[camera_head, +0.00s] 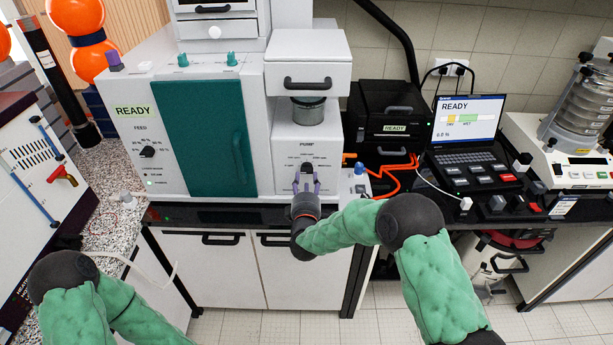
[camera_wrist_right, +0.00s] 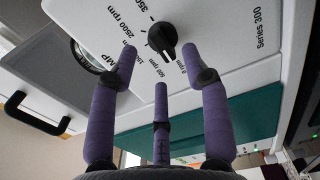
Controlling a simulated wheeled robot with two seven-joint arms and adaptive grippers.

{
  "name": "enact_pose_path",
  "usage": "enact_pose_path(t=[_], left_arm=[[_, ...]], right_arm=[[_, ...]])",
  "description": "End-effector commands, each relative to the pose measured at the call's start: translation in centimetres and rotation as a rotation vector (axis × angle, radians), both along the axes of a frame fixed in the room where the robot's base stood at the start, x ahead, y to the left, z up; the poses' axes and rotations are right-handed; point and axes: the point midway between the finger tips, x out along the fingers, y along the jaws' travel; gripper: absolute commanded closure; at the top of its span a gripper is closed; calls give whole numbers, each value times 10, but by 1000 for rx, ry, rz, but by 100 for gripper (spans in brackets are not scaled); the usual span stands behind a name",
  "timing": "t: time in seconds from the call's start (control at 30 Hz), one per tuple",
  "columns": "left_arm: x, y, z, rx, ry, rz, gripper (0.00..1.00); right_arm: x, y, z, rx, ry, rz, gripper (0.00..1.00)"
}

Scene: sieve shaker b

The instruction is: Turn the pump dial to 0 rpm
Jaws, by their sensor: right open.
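The pump dial (camera_wrist_right: 161,37) is a black knob on a white panel in the right wrist view, ringed by rpm labels. Which label its pointer marks is not clear. In the head view the dial is mostly hidden behind my right gripper (camera_head: 306,180), on the white panel labelled PUMP (camera_head: 290,150). My right gripper, also in the right wrist view (camera_wrist_right: 160,62), has three purple fingers spread open. Two fingertips are on either side of the dial and one is below it, with no clear grip on it. My left gripper is outside the head view; only my left arm shows.
The white cabinet with a teal door (camera_head: 212,140) stands left of the dial. A white drawer box (camera_head: 308,65) juts out above it. A laptop (camera_head: 468,120) and a black box (camera_head: 385,112) are to the right. Orange tubing (camera_head: 395,170) lies right of the pump panel.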

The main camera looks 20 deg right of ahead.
Motion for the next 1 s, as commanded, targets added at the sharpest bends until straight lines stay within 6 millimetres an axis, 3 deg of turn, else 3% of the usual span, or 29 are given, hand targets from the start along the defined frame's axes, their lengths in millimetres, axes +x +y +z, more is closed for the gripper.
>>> enact_pose_path(t=[0.2,0.4,0.6,1.0], left_arm=[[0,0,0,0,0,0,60],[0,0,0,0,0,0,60],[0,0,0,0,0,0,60],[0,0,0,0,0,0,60]], right_arm=[[-43,13,0,0,1,3,52],[-69,21,0,-1,0,3,52],[-80,23,0,0,0,0,52],[-80,23,0,0,0,0,52]])
